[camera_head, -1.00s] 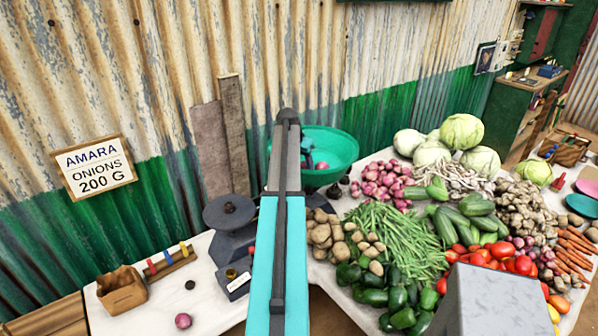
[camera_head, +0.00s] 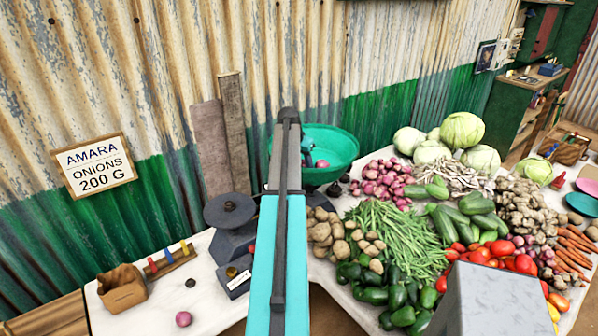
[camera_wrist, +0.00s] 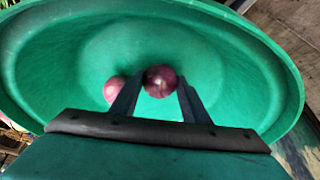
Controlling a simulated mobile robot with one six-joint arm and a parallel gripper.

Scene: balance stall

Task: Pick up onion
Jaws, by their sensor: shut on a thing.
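My gripper (camera_wrist: 160,88) is over the green bowl (camera_wrist: 55,60) with its two fingers shut on a dark red onion (camera_wrist: 160,77). A second, pinker onion (camera_wrist: 114,89) lies in the bowl beside the left finger, partly hidden by it. In the head view, my arm covers part of the green bowl (camera_head: 343,151), and one onion (camera_head: 321,164) shows inside it; I cannot tell which of the two it is. A lone onion (camera_head: 183,319) lies on the white table cover at the front left. A heap of red onions (camera_head: 382,180) is right of the bowl.
A balance scale with a dark pan (camera_head: 229,211) stands left of my arm. A small brown box (camera_head: 121,289) and a rack of coloured weights (camera_head: 170,258) are farther left. Vegetable heaps fill the right. A sign (camera_head: 93,166) reading "AMARA ONIONS 200 G" hangs on the wall.

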